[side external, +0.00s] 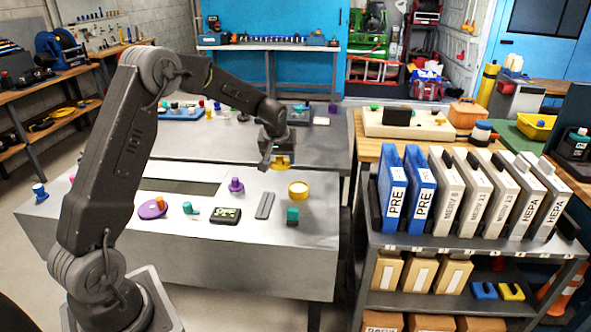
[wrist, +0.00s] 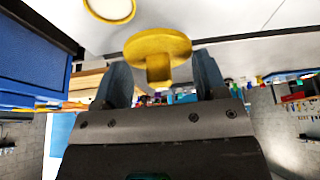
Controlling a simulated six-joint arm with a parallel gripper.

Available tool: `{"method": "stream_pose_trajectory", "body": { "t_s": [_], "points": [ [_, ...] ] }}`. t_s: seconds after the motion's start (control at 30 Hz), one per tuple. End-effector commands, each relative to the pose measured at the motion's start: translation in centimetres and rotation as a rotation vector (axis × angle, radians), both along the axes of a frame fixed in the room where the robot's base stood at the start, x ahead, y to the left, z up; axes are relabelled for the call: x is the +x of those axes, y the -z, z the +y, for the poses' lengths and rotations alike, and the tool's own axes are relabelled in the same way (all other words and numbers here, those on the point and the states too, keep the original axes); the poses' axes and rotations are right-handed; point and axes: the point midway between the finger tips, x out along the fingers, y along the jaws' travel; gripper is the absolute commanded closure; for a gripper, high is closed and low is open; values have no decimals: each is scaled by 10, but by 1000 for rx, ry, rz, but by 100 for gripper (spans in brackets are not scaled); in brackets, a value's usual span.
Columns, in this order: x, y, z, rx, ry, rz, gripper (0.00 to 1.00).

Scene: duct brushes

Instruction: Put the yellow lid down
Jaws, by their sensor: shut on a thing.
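The yellow lid (side external: 281,164) is a round disc with a short knob. My gripper (side external: 272,158) is shut on it, above the grey metal table (side external: 300,246). In the wrist view the lid (wrist: 158,45) shows between the two fingers, with its knob towards the palm and its disc beyond the fingertips. A round yellow-rimmed container with a pale top (side external: 298,189) stands on the table, nearer the camera and a little right of the lid. It also shows at the top of the wrist view (wrist: 110,8), apart from the lid.
A teal block (side external: 292,216), a grey bar (side external: 265,205), a dark box (side external: 225,216) and a purple knobbed piece (side external: 236,185) lie on the table. A slot (side external: 180,186) opens at left. A shelf with upright filters (side external: 440,190) stands right. Some tabletop around the container is clear.

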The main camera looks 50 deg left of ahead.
Motion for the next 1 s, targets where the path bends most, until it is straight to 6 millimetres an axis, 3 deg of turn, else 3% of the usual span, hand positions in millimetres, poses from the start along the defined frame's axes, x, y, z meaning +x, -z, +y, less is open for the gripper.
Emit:
{"method": "stream_pose_trajectory", "body": {
  "t_s": [0.2,0.37,0.47,0.7,1.0],
  "points": [
    [-31,-25,29,0,-4,-2,57],
    [-41,-33,36,-1,11,0,57],
    [-39,-30,21,-5,84,2,57],
    [-27,-14,-39,-4,336,3,57],
    [-1,16,-87,-1,403,3,57]
  ]
}}
